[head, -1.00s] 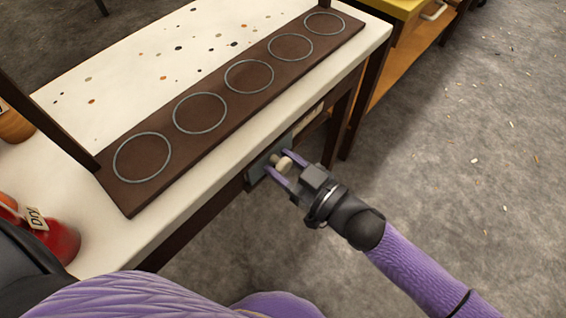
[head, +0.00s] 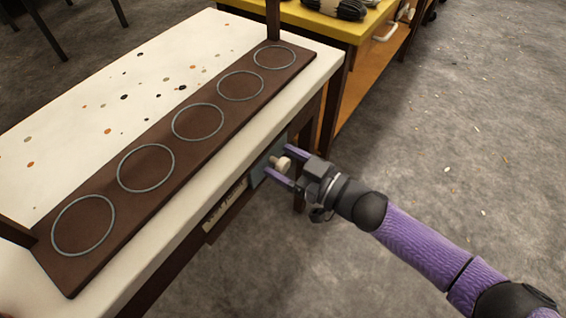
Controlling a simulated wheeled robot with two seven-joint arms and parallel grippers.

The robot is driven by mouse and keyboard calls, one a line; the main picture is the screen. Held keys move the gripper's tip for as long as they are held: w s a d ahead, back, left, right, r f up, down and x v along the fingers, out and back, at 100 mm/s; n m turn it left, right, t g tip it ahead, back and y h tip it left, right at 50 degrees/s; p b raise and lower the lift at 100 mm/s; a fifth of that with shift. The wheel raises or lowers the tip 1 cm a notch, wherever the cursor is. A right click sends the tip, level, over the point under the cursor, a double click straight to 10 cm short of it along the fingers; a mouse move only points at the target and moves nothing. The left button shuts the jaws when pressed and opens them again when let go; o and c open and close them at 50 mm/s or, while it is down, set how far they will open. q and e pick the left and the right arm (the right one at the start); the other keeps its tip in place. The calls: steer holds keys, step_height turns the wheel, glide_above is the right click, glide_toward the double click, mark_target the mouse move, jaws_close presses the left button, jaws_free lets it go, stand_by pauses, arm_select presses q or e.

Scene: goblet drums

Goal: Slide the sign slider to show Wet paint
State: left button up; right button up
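The sign slider is a grey-blue plate (head: 262,168) on the front side of the white-topped table, with a pale round knob (head: 281,163) sticking out. To its left, a cream sign panel (head: 225,207) with dark lettering shows; the lettering is too small to read. My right gripper (head: 279,163) has its two purple fingers on either side of the knob, spread wider than it. Whether one finger touches the knob is hard to tell. My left gripper is out of view.
A dark brown board (head: 165,160) with several metal rings lies along the table (head: 200,236). Dark posts rise at its ends. A yellow-topped cabinet (head: 335,25) stands beyond the table's far end. The grey floor at right is open.

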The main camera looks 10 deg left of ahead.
steer(key=shift+o, duration=0.3)
steer(key=shift+s, duration=0.1)
steer(key=shift+d, duration=0.1)
arm_select(q)
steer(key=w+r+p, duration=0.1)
steer(key=p, duration=0.1)
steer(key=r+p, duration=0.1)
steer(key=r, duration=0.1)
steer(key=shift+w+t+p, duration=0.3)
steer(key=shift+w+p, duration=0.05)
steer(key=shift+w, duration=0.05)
arm_select(e)
steer(key=v, duration=0.9)
steer(key=shift+d, duration=0.3)
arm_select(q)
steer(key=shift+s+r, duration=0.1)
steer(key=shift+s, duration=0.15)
arm_select(e)
steer(key=shift+s, duration=0.1)
